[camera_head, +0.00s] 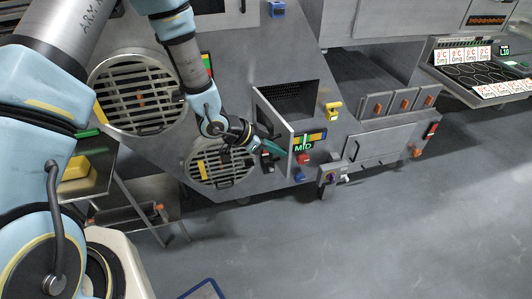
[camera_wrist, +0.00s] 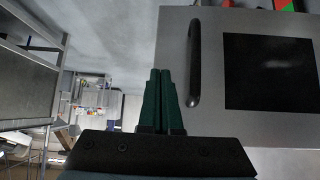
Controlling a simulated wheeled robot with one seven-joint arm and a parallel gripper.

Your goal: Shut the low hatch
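In the head view a grey hatch door (camera_head: 273,121) stands open, swung out from a dark square opening (camera_head: 292,98) in the sloped metal machine. The green sign beside it seems to read MID; I see no clear LOW label. My gripper (camera_head: 277,151) is at the door's left, outer side, near its lower part. In the wrist view the door's face (camera_wrist: 218,100) has a dark bar handle (camera_wrist: 194,64) and a dark rectangular panel (camera_wrist: 268,70). My green fingers (camera_wrist: 162,72) are together with nothing between them, left of the handle; contact with the door cannot be told.
A round grille (camera_head: 217,163) sits low behind my gripper, a larger one (camera_head: 142,95) up left. Right of the opening are a yellow part (camera_head: 333,110) and a closed panel (camera_head: 378,145). A yellow block (camera_head: 76,168) lies at left. The floor (camera_head: 390,230) in front is clear.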

